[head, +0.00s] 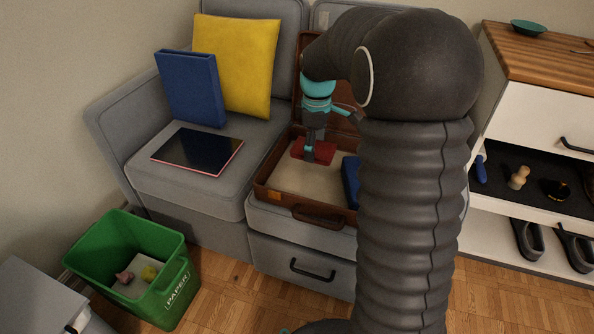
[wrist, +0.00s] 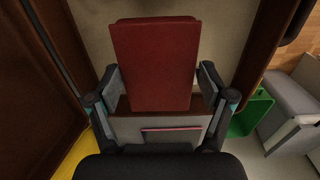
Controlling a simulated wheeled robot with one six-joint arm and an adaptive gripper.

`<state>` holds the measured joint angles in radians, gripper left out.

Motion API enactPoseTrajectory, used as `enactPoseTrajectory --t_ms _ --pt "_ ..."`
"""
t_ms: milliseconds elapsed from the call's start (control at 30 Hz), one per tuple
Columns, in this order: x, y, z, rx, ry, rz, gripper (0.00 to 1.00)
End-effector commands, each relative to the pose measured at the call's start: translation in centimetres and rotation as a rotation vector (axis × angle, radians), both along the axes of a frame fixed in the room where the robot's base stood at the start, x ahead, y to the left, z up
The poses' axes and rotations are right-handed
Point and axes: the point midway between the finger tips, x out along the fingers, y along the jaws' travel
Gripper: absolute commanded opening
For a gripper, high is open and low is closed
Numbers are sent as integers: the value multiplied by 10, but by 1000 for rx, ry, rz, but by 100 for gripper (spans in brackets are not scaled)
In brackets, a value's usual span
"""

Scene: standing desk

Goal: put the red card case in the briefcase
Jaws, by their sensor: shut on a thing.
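The red card case (head: 326,151) is between the fingers of my gripper (head: 311,151), in the left part of the open brown briefcase (head: 281,201). In the wrist view the red card case (wrist: 155,62) fills the middle, with a finger of my gripper (wrist: 157,90) on each side of it. My gripper is shut on the case. The briefcase's pale lining (wrist: 215,45) shows beyond the case. I cannot tell whether the case touches the briefcase floor. My arm hides part of the briefcase's right side and lid.
A blue item (head: 351,180) lies in the briefcase's right part. The grey sofa (head: 190,187) holds a tablet (head: 199,151), a blue binder (head: 190,88) and a yellow cushion (head: 238,62). A green paper bin (head: 125,262) stands on the floor. A shelf unit (head: 545,95) is at the right.

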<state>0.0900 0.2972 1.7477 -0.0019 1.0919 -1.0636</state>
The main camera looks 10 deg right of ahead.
Motion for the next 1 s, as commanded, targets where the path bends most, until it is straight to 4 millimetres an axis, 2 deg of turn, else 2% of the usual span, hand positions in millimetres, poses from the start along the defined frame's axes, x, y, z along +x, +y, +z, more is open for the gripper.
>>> enactPoseTrajectory --t_ms 100,300,433,700,1000 --pt "-4 22 -13 0 1 5 45" --pt "-7 39 -22 0 0 5 45" --pt "-7 40 -30 0 1 5 45" --pt "-7 40 -63 0 1 6 45" --pt "-7 40 -64 0 0 6 45"
